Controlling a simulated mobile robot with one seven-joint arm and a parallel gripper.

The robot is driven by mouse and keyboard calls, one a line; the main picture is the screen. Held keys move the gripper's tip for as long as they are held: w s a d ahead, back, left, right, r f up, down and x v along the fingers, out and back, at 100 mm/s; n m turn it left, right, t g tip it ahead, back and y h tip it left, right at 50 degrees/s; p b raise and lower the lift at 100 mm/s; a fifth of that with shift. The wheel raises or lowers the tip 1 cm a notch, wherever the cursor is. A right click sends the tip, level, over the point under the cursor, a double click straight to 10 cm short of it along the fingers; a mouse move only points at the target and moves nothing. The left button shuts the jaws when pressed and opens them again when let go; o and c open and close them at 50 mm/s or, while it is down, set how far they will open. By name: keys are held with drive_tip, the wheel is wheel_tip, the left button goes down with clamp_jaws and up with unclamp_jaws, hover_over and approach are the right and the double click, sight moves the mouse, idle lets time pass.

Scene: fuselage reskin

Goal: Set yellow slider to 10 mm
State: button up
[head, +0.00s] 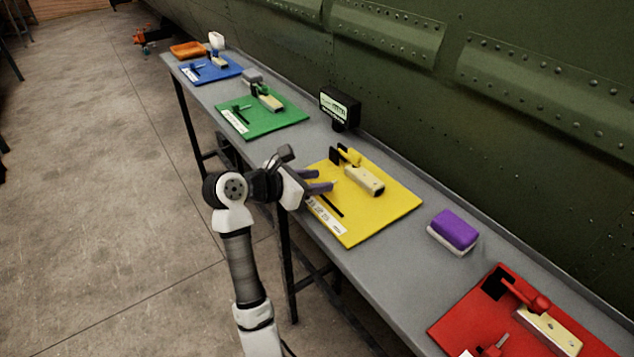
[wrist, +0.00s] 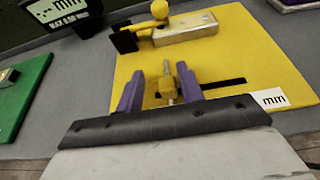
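The yellow board (head: 385,218) lies on the bench and also fills the right of the wrist view (wrist: 245,45). Its slider, a small yellow knob with a metal pin (wrist: 167,88), sits at the left part of a dark slot (wrist: 225,84). My gripper (head: 322,182) is over the board's left side in the head view. In the wrist view its purple fingers (wrist: 160,90) are apart, one on each side of the knob. The right finger looks close to the knob; whether it touches I cannot tell. The slider is hidden by the fingers in the head view.
A yellow-handled clamp with a beige block (head: 362,180) is on the same board. A black display (head: 340,107) stands behind, partly cut off in the wrist view. Green (head: 285,118), blue (head: 222,72) and red (head: 465,318) boards and a purple-and-white block (head: 455,230) share the bench.

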drive_tip(key=shift+s, duration=0.15)
drive_tip(key=b+v, duration=0.2)
drive_tip(key=v, duration=1.1)
drive_tip(key=shift+s+a+r, duration=0.15)
drive_tip(key=shift+a+r, duration=0.05)
drive_tip(key=shift+a, duration=0.05)
